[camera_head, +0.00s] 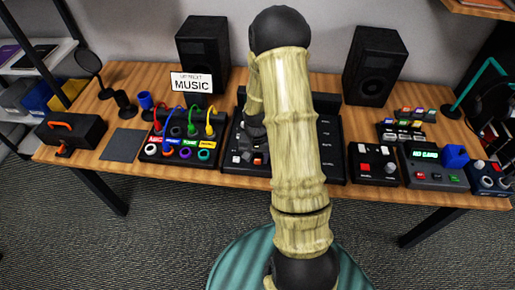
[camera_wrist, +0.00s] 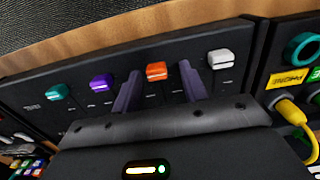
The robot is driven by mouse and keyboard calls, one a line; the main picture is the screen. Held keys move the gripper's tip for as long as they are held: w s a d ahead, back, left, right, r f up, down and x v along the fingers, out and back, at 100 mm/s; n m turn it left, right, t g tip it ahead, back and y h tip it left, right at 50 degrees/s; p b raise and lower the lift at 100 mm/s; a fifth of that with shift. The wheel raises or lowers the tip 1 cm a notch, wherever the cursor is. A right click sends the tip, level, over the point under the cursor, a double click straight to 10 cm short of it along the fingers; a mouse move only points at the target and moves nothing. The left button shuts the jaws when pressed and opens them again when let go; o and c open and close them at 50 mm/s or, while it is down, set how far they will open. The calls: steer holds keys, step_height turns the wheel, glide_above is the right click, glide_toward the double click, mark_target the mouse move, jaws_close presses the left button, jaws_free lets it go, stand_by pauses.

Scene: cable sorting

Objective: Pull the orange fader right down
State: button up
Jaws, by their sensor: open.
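The orange fader (camera_wrist: 156,71) has a small block-shaped cap on the dark mixer panel (camera_wrist: 25,95) in the wrist view. My gripper (camera_wrist: 159,73) is open, with one finger to each side of the orange cap in the picture. Gaps show between the cap and both fingers; I cannot tell the height of the fingertips above the panel. A white fader (camera_wrist: 220,59) is to the right, and purple (camera_wrist: 101,82) and teal (camera_wrist: 57,92) faders are to the left. In the head view my arm covers much of the mixer (camera_head: 330,150), and the orange fader is hidden.
A patch box (camera_head: 180,150) with coloured cables stands left of the mixer. A small box with red buttons (camera_head: 372,163) stands to its right. Two black speakers (camera_head: 203,55) (camera_head: 374,65) stand behind. The wooden table edge (camera_wrist: 150,22) runs close past the faders.

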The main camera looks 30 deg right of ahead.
step_height(320, 180, up, 17)
steer(key=shift+r, duration=0.2)
stand_by(0.3)
stand_by(0.4)
steer(key=s+a+r+n+t+p, duration=0.2)
steer(key=s+a+r+n+p, duration=0.4)
steer(key=s+a, duration=0.5)
steer(key=shift+s+r+n+t, duration=0.3)
steer(key=shift+r+n, duration=0.1)
steer(key=shift+r, duration=0.35)
